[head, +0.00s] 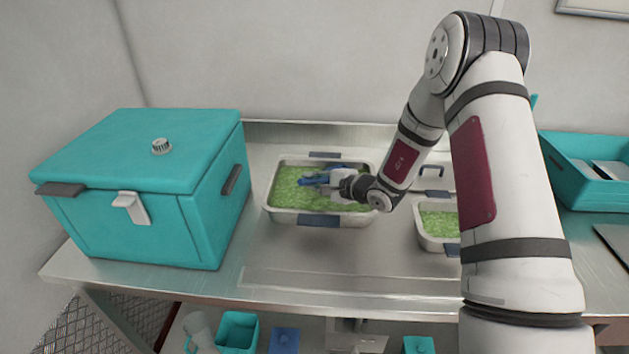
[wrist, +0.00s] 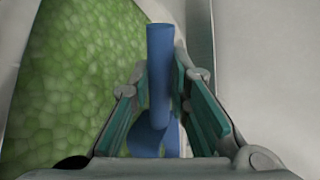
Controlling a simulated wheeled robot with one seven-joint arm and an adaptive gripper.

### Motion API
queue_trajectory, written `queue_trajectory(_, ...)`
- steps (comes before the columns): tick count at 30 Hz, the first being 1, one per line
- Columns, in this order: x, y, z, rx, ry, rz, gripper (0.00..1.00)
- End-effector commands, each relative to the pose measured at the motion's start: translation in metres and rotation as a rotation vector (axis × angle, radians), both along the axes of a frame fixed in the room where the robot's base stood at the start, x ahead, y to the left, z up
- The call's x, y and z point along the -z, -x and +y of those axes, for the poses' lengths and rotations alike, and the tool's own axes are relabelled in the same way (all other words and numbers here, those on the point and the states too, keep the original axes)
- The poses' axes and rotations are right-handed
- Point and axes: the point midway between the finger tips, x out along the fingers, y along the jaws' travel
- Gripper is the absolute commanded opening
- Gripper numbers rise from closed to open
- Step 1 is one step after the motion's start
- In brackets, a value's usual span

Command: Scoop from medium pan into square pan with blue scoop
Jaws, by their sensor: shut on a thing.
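The blue scoop (head: 318,178) is over the larger pan of green contents in the head view. My gripper (head: 344,187) is shut on its handle, and the blue handle (wrist: 160,85) stands between the fingers in the wrist view. The larger metal pan (head: 345,219) has dark handles and green pieces in it. A smaller pan (head: 425,238), also with green pieces, stands to the right, partly hidden behind my arm. The scoop's bowl is hard to make out, and I cannot tell whether it touches the green pieces or holds any.
A large teal box (head: 140,190) with a closed lid stands left of the larger pan. A teal bin (head: 585,180) is at the far right. The metal counter (head: 330,275) is clear in front of the pans. Teal and blue containers sit on the lower shelf.

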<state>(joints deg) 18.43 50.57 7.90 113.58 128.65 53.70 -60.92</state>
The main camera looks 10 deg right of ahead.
Motion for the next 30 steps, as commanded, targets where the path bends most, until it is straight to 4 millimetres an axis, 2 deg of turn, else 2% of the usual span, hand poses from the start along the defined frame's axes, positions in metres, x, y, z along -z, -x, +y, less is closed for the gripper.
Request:
queue_trajectory(15,0.029,0.005,0.011,-0.001,0.160,-0.079,0.00)
queue_trajectory(30,0.038,0.008,0.012,-0.005,0.182,-0.077,0.00)
